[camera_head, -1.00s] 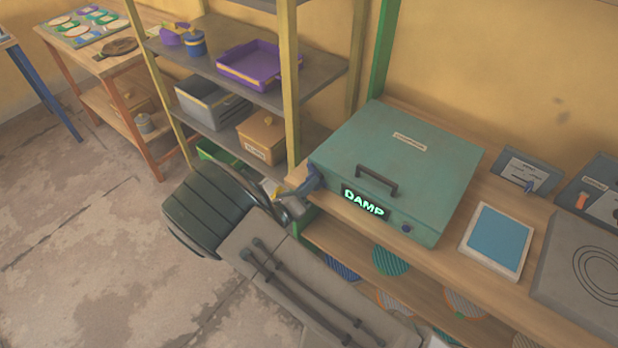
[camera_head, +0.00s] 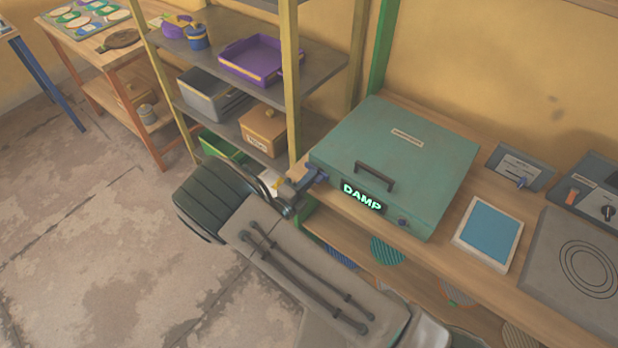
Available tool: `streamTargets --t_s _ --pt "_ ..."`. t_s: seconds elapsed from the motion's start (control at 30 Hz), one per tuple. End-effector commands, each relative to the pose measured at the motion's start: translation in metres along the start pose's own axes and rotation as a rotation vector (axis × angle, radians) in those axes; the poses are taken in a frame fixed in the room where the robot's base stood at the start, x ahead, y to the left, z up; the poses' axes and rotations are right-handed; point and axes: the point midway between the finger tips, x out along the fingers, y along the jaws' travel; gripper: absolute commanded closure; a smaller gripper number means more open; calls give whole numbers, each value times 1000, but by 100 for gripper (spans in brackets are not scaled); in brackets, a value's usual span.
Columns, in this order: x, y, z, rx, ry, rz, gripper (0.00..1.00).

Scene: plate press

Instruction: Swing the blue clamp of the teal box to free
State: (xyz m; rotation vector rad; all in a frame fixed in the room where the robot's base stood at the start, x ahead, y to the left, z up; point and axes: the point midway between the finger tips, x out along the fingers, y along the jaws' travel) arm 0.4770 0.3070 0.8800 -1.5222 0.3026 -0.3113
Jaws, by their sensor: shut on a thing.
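The teal box (camera_head: 420,165) stands shut on the wooden bench, with a dark handle and a lit sign reading DAMP on its front. Its blue clamp (camera_head: 318,178) is at the left front corner, partly hidden by my gripper. My gripper (camera_head: 303,186) is at that corner, shut on the blue clamp. My arm reaches up to it from the lower right and covers part of the bench's front. The exact angle of the clamp is hard to tell at this size.
A shelf unit (camera_head: 292,105) stands close to the left of the box, its yellow post near my gripper. A blue-topped pad (camera_head: 488,234), a grey control panel (camera_head: 520,167) and a hotplate (camera_head: 580,265) lie to the right. Open floor is at left.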

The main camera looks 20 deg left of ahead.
Motion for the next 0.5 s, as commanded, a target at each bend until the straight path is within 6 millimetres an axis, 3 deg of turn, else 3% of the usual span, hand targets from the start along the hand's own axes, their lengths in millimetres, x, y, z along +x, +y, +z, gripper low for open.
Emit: streamTargets --t_s 0.5 --pt "-1 1 1 -44 -3 1 100"
